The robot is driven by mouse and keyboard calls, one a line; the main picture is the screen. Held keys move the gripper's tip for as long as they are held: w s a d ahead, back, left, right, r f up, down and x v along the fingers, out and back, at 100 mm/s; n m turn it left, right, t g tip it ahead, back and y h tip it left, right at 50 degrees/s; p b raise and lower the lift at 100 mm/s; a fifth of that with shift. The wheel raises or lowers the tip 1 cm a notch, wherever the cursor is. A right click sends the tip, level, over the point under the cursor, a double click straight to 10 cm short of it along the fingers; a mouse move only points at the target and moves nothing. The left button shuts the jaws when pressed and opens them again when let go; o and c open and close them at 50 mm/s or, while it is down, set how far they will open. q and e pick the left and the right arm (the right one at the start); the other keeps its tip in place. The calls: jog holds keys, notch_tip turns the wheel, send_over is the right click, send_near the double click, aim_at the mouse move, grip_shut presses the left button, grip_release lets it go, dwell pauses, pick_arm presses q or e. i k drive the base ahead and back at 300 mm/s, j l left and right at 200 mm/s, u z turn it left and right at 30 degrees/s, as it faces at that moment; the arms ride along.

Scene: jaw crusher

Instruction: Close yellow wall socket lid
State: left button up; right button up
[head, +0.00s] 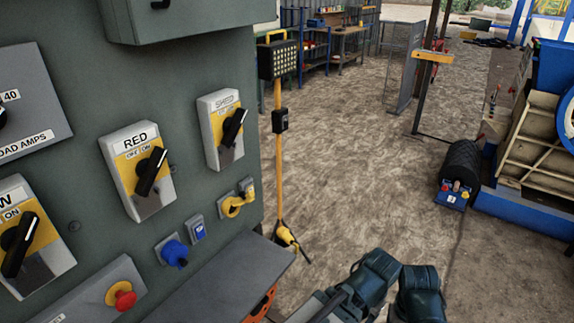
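The yellow wall socket (233,206) is on the right part of the grey-green panel, below the SHED switch. A round yellow part stands out from it to the lower left, and a small grey box with a yellow part sits just above right. The yellow lid seems to stand off the socket, but it is too small to tell how far it is open. Dark teal links of my arms show at the bottom right, well away from the socket. I can make out no fingertips of either gripper, and nothing of mine touches the socket.
A blue socket (173,252) and a smaller closed blue socket (197,229) are left of and below the yellow one. A grey ledge (232,275) juts out below. A yellow lamp stand (278,150) stands right of the panel. The floor beyond is mostly clear.

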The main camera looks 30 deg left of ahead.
aim_at(243, 199)
jog(key=u, duration=1.35)
jog(key=i+l+u, duration=0.1)
jog(key=l+u, duration=0.1)
jog(key=l, duration=0.2)
jog(key=i, duration=0.05)
